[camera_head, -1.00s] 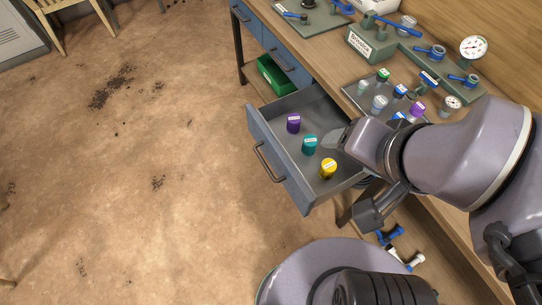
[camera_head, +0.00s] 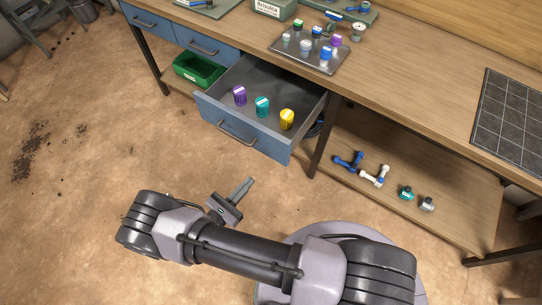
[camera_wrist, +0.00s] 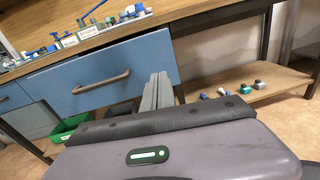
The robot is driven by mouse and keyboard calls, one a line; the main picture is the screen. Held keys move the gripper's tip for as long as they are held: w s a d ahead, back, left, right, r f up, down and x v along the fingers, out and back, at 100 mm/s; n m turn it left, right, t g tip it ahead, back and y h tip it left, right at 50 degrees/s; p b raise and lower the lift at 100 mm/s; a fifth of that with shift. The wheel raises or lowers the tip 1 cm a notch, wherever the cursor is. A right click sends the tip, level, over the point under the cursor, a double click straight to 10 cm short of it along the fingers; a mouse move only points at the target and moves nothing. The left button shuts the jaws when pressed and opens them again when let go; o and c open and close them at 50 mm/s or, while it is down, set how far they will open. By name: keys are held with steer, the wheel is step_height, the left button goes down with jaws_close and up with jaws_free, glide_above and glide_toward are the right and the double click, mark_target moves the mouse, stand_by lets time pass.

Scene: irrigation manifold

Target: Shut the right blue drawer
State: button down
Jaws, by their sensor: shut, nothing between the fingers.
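The right blue drawer (camera_head: 243,132) stands pulled well out from under the bench, with its grey inside showing. It holds a purple-capped jar (camera_head: 240,96), a teal-capped jar (camera_head: 262,107) and a yellow-capped jar (camera_head: 287,119), all upright. Its blue front with a bar handle (camera_wrist: 101,82) fills the left and middle of the wrist view. My gripper (camera_head: 248,183) is shut and empty, out in front of the drawer on its open-floor side. In the wrist view its fingers (camera_wrist: 158,88) overlap the right part of the drawer front; contact cannot be told.
A green bin (camera_head: 198,70) sits on the lower shelf left of the drawer. A tray of jars (camera_head: 311,50) stands on the bench top above. Blue and white valve parts (camera_head: 362,168) lie on the lower shelf at right.

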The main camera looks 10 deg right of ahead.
steer(key=f+n+t, duration=0.1)
steer(key=f, duration=0.1)
steer(key=y+b, duration=0.1)
steer(key=b, duration=0.1)
glide_toward(276, 151)
steer(key=shift+n, duration=0.3)
steer(key=x, duration=0.6)
steer(key=shift+w+d, duration=0.2)
steer(key=shift+w, duration=0.1)
steer(key=shift+w+d, duration=0.1)
